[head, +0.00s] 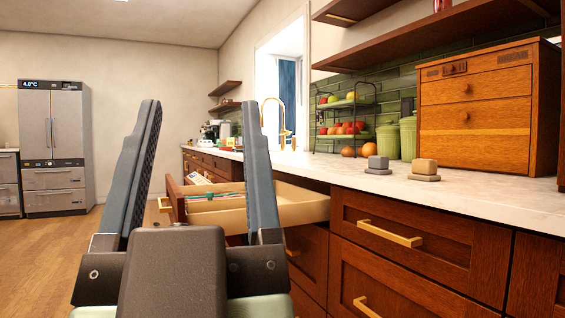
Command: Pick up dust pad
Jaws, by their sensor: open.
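Two small block-shaped pads lie on the white countertop (470,190) at the right. One is a grey pad (378,164); the other is a tan pad (424,167) on a grey base. Either could be the dust pad; I cannot tell which from this view. My gripper (201,108) is in the near left foreground with its two fingers upright and wide apart. It is open, and nothing shows between the fingers. It is to the left of both pads and apart from them.
An open drawer (298,208) juts out behind my right finger. A wooden drawer box (474,120), green canisters (408,138) and a tiered fruit rack (345,112) stand behind the pads. A shelf (430,45) overhangs the counter. The floor (60,255) at left is clear.

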